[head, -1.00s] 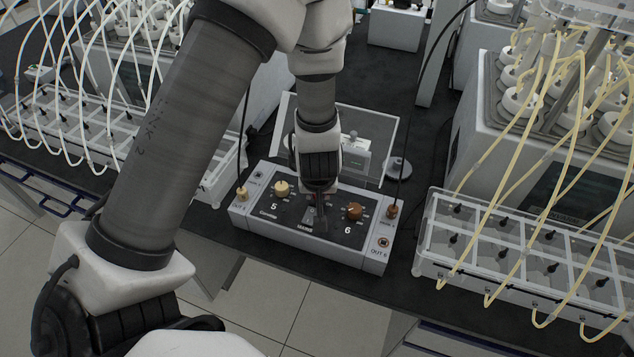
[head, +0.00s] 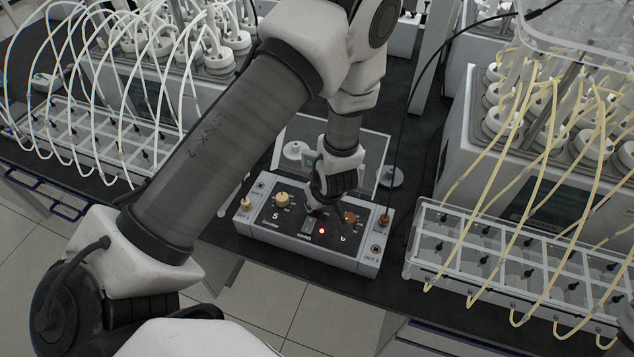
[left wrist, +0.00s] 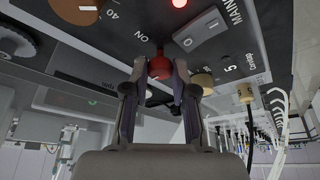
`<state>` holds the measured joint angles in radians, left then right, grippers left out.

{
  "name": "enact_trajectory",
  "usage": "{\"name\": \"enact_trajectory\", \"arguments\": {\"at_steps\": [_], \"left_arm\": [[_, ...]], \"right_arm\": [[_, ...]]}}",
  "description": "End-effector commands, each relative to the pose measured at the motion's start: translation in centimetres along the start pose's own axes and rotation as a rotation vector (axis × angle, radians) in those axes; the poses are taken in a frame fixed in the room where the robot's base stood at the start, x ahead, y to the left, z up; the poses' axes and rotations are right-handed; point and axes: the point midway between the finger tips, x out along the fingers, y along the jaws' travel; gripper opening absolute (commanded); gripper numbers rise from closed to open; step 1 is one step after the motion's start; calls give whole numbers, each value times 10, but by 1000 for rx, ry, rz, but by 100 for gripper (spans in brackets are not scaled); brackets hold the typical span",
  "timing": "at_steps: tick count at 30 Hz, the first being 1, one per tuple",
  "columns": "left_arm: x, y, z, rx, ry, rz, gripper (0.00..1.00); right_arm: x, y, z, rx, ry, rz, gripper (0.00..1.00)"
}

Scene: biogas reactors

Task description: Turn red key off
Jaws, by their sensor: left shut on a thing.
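The red key (left wrist: 160,66) shows in the left wrist view as a small red knob by the "ON" mark on a dark control panel. My left gripper (left wrist: 160,72) is shut on it, with one finger on each side. In the head view the control box (head: 335,258) stands on the bench, and my left gripper (head: 318,207) reaches down to the back middle of its panel, hiding the key. A red light (head: 321,230) glows on the panel; it also shows in the left wrist view (left wrist: 179,3). My right gripper is not in view.
A cream knob (head: 282,199) and a brown knob (head: 350,217) flank my gripper on the panel. A grey main switch (left wrist: 200,31) is close by. A clear-sided box (head: 372,150) stands behind. Tubed reactor racks stand at left (head: 90,140) and right (head: 500,260).

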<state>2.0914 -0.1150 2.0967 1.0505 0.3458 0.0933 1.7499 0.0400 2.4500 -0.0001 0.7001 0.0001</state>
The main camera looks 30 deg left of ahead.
Motion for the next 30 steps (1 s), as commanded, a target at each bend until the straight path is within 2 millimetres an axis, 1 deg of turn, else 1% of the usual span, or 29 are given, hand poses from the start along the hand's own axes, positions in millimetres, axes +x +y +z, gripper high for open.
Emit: {"name": "enact_trajectory", "arguments": {"at_steps": [5,6,7,8,16,19,23,27,30], "left_arm": [[1,-1,2,1,-4,-3,0],[1,-1,2,2,-4,-3,33],[1,-1,2,2,-4,-3,44],[1,-1,2,2,-4,-3,51],[0,0,1,2,-1,-1,51],[-7,0,0,2,0,1,51],[-30,1,0,3,2,2,51],[-58,1,0,3,2,1,51],[-70,0,0,2,0,-1,51]], "right_arm": [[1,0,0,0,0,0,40],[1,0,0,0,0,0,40],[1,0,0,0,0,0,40],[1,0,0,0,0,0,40],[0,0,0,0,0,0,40],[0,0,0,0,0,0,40],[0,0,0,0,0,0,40],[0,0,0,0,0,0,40],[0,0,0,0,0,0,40]]}}
